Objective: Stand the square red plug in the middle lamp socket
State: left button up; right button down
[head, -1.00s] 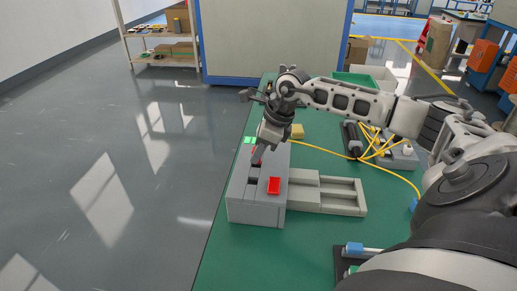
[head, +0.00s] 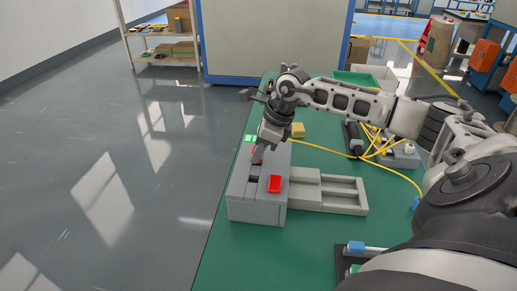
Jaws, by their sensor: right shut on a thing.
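My right gripper (head: 260,155) points down over the back half of a grey box (head: 256,210) with dark slots in its top. It is shut on a small red piece (head: 257,153), which looks like the square red plug; the fingers hide most of it. I cannot tell whether it sits in a slot or just above it. A green piece (head: 250,138) shows at the back left of the box. Which opening is the middle lamp socket is not clear. My left gripper is not in view.
A pale grey tray-like fixture (head: 335,194) adjoins the box's right side. A yellow cable (head: 325,149) runs across the green table (head: 300,240). A yellow block (head: 298,130) lies behind the gripper. A blue-ended part (head: 355,248) lies at the front right.

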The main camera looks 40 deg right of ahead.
pick_arm(q)
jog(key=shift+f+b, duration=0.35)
jog(key=shift+b, duration=0.1)
pick_arm(e)
jog(key=shift+f, duration=0.65)
pick_arm(q)
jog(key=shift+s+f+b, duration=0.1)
jog(key=shift+b, duration=0.25)
pick_arm(e)
jog(key=shift+s+a+f, duration=0.1)
jog(key=shift+s+f, duration=0.15)
jog(key=shift+f, duration=0.25)
jog(key=c, duration=1.2)
grip_release()
jog(key=shift+f, duration=0.1)
jog(key=shift+o, duration=0.2)
jog(key=shift+a, duration=0.1)
jog(key=shift+r, duration=0.35)
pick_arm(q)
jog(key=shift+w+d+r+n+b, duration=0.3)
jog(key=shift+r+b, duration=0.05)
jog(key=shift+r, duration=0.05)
pick_arm(e)
jog(key=v, duration=1.6)
jog(key=shift+w+d+r, duration=0.15)
jog(key=shift+d+r, duration=0.2)
jog(key=shift+d, duration=0.05)
